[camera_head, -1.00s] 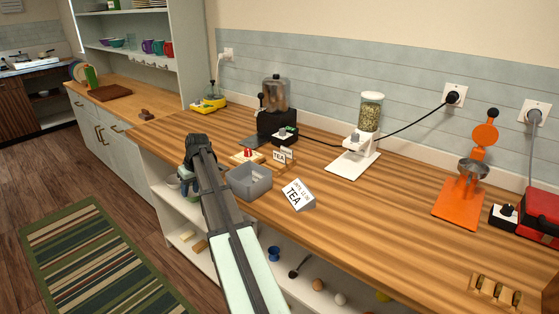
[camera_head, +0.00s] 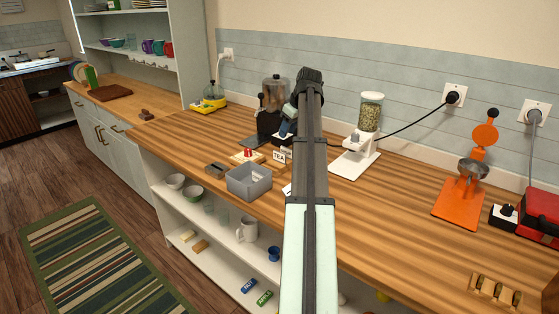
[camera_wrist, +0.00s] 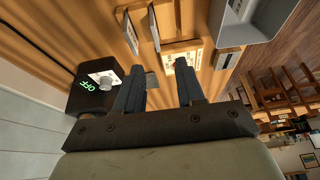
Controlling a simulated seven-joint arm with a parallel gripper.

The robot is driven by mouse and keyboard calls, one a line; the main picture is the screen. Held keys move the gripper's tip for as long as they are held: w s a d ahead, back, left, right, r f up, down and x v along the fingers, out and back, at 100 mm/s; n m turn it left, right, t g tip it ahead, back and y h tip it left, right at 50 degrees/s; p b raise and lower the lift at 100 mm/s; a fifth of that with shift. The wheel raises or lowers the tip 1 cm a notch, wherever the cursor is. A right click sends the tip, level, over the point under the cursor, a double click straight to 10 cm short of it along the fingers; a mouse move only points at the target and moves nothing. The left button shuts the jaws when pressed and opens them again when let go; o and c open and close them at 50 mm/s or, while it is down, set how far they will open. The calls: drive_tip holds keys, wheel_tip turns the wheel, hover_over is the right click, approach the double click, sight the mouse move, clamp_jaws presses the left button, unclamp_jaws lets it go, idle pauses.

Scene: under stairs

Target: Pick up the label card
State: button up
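A white card lettered TEA (camera_head: 279,156) stands by the back of the grey bin in the head view. A second, larger TEA card is mostly hidden behind my arm; only a white sliver (camera_head: 287,189) shows. In the wrist view, thin pale panels (camera_wrist: 131,34) stand edge-on beyond the fingers, and a card with dark print (camera_wrist: 186,70) lies by the right finger; I cannot tell which card each is. My gripper (camera_wrist: 159,65) is open, its fingers apart. A small grey piece shows by the left finger; no card is visibly gripped.
A grey bin (camera_head: 248,190) sits left of my arm. A white dispenser (camera_head: 368,115) is to the right.

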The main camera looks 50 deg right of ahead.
hover_over(279, 154)
drive_tip(key=s, duration=0.3)
drive_tip(key=f, duration=0.6)
drive_tip(key=shift+w+d+f, duration=0.2)
drive_tip(key=shift+d+f, duration=0.1)
drive_tip(key=shift+f, duration=0.1)
drive_tip(key=shift+w+x, duration=0.2)
drive_tip(key=shift+x, duration=2.8)
drive_tip(key=shift+a+r, duration=0.1)
drive_tip(key=shift+c, duration=0.4)
clamp_jaws()
